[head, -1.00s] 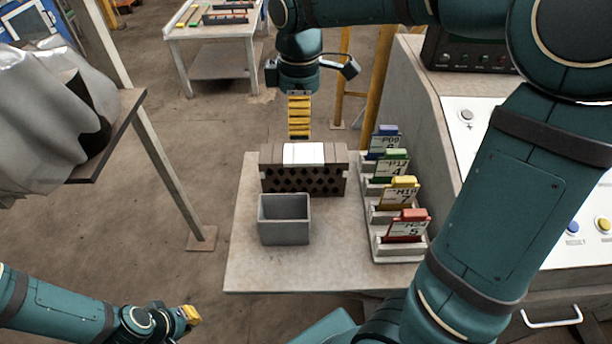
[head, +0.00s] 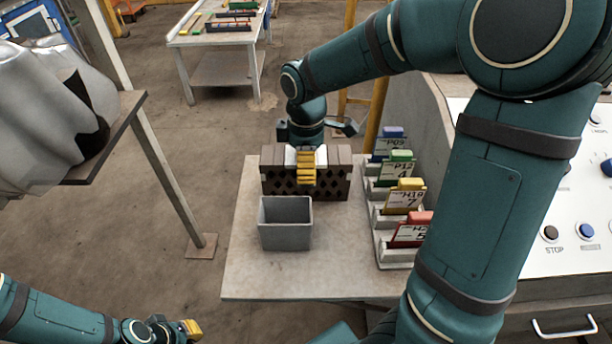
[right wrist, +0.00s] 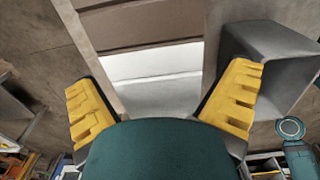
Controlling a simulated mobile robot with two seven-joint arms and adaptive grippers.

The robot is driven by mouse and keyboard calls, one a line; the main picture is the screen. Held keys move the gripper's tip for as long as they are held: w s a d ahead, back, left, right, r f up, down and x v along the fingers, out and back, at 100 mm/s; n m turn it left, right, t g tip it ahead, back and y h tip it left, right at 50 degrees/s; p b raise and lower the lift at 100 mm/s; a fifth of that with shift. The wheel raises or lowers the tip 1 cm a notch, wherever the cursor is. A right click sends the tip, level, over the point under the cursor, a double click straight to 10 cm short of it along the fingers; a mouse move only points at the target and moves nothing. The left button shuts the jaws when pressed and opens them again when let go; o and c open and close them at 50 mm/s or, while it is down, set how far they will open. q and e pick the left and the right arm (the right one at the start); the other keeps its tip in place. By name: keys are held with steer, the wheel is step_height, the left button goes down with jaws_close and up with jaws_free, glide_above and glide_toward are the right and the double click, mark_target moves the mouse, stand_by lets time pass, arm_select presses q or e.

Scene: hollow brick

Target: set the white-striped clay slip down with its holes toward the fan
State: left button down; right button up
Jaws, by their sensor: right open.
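The white-striped clay slip (head: 334,184) is a brown block standing on the table at the back. Its face with diamond-shaped holes is toward me in the head view. My right gripper (head: 306,166) is over the middle of the block and hides much of the white stripe. In the right wrist view, the yellow fingers of the right gripper (right wrist: 160,95) are spread apart, with the white stripe (right wrist: 150,65) showing between them. My left gripper (head: 192,328) is at the lower left, away from the table; its jaw gap is unclear. I cannot make out a fan.
A grey open box (head: 285,236) stands on the table (head: 245,265) just in front of the slip. A rack of coloured, numbered cards (head: 405,196) stands to the right. A control panel (head: 560,205) is further right. The table's left strip is clear.

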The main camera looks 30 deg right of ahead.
steer(key=shift+f, duration=0.55)
steer(key=c, duration=1.3)
steer(key=shift+r, duration=0.1)
steer(key=shift+c, duration=0.2)
